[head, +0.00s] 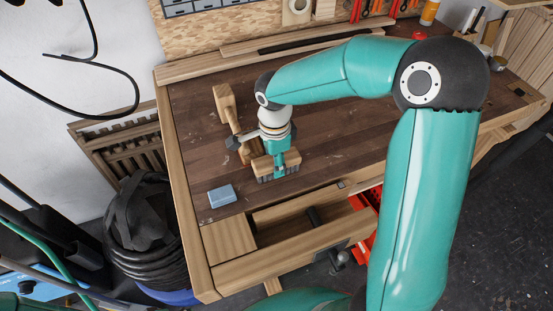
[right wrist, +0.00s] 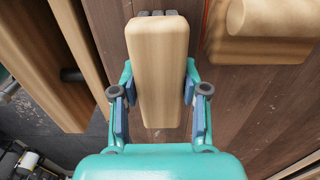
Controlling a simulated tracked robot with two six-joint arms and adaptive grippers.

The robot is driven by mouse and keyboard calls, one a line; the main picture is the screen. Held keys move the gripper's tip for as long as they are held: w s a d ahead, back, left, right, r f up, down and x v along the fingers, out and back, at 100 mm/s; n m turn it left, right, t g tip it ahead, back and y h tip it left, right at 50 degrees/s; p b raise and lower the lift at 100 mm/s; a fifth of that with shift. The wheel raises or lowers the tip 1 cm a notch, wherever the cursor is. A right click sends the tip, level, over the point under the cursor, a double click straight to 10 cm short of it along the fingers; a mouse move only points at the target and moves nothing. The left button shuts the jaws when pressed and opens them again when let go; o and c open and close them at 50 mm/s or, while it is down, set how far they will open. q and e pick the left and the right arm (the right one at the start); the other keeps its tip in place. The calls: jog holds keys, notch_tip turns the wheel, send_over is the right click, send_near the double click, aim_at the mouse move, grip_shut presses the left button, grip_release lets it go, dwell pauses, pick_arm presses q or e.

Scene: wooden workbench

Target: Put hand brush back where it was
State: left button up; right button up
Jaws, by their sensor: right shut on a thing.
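The hand brush (head: 262,168) has a pale wooden block and dark bristles. It is at the front middle of the workbench top, bristles toward the bench. I cannot tell whether the bristles touch the wood. My right gripper (head: 279,163) points down over it and is shut on it. In the right wrist view the brush's wooden block (right wrist: 158,60) sits between the two blue-padded fingers, with bristles showing at its far end. My left gripper is not in view.
A wooden tool (head: 224,100), perhaps a mallet, lies just behind the gripper. A blue block (head: 221,196) lies to the front left. An open wooden recess (head: 300,222) is at the bench front. Long wooden strips (head: 240,48) line the back.

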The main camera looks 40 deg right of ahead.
jog(key=shift+f, duration=0.15)
jog(key=o, duration=0.8)
jog(key=shift+r, duration=0.2)
notch_tip(320, 180, up, 12)
jog(key=shift+r, duration=0.1)
